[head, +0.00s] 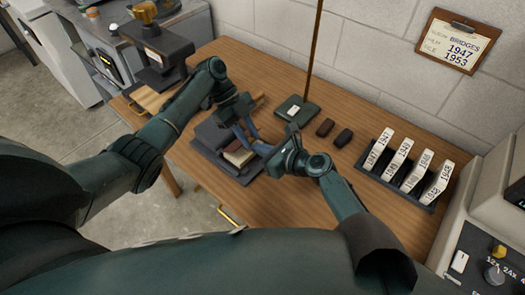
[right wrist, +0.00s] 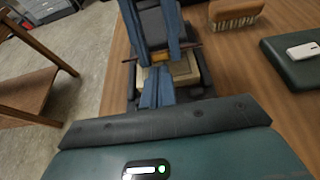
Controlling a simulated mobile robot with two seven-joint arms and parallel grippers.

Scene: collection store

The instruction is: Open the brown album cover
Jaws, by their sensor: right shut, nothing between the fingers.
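The brown album (head: 236,157), with pale page edges, lies on a dark grey cradle (head: 208,136) near the table's front edge. Its pale pages or edges show in the right wrist view (right wrist: 186,69); I cannot tell how far its cover is raised. My left gripper (head: 248,130) hangs just above the album's far side, its two blue fingers apart. They also show at the top of the right wrist view (right wrist: 152,42). My right gripper (head: 259,148) is shut and empty at the album's right edge. Its fingers hide part of the album.
A dark green pad with a white item (head: 293,111) and two small dark blocks (head: 325,127) lie behind. A rack of numbered cards (head: 398,187) stands right. A brush (right wrist: 235,14) lies near the pad.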

